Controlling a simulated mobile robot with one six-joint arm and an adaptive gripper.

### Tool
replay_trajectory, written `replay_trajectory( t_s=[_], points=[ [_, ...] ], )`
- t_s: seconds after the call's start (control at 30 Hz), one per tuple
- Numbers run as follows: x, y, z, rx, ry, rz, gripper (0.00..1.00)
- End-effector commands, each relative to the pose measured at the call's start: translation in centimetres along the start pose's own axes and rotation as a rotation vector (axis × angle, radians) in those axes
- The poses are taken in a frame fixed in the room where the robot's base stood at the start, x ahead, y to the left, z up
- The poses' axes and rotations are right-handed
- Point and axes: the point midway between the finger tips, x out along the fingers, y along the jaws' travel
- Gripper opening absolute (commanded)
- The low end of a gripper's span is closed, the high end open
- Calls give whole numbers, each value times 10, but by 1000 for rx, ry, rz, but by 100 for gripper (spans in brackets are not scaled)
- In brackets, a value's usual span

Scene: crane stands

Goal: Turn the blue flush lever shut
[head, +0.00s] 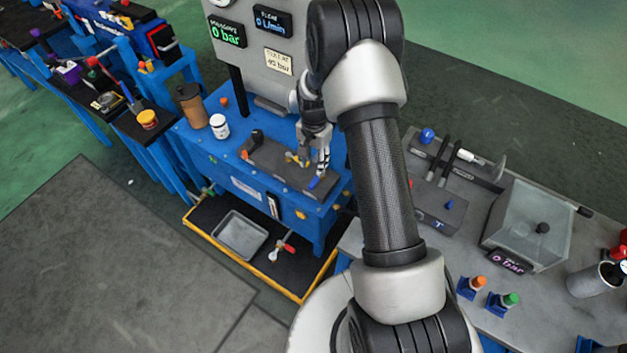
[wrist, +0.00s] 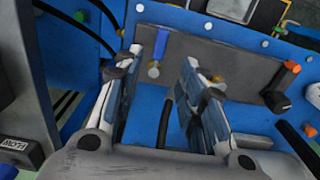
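The blue flush lever (head: 314,183) is a small blue handle near the front right end of a dark grey valve plate (head: 270,165) on the blue bench. My gripper (head: 318,160) is over the right end of the plate, close to the lever. In the wrist view my gripper (wrist: 164,58) is open, with a clear gap on both sides of the lever. I cannot tell whether a finger touches it.
A yellow lever (head: 296,158) and a black knob (head: 257,136) share the plate. A white jar (head: 219,126) and a brown bottle (head: 190,104) stand left. The panel displays (head: 227,31) read 0 bar and 0 L/min (head: 272,20). A grey tray (head: 240,235) lies below in front.

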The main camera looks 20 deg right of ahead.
Motion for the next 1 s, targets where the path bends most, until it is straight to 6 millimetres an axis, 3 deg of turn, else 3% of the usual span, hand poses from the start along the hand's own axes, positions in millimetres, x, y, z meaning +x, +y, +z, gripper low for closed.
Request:
replay_trajectory(
  t_s=[0.03, 0.2, 0.43, 0.63, 0.9, 1.0],
  points=[
    [15, 0, 0, 0, -1, 1, 37],
    [52, 0, 1, -1, -1, 1, 37],
    [89, 0, 0, -1, 0, 0, 37],
    [102, 0, 0, -1, 1, -1, 37],
    [103, 0, 0, -1, 1, -1, 37],
    [102, 0, 0, -1, 1, -1, 31]
  ],
)
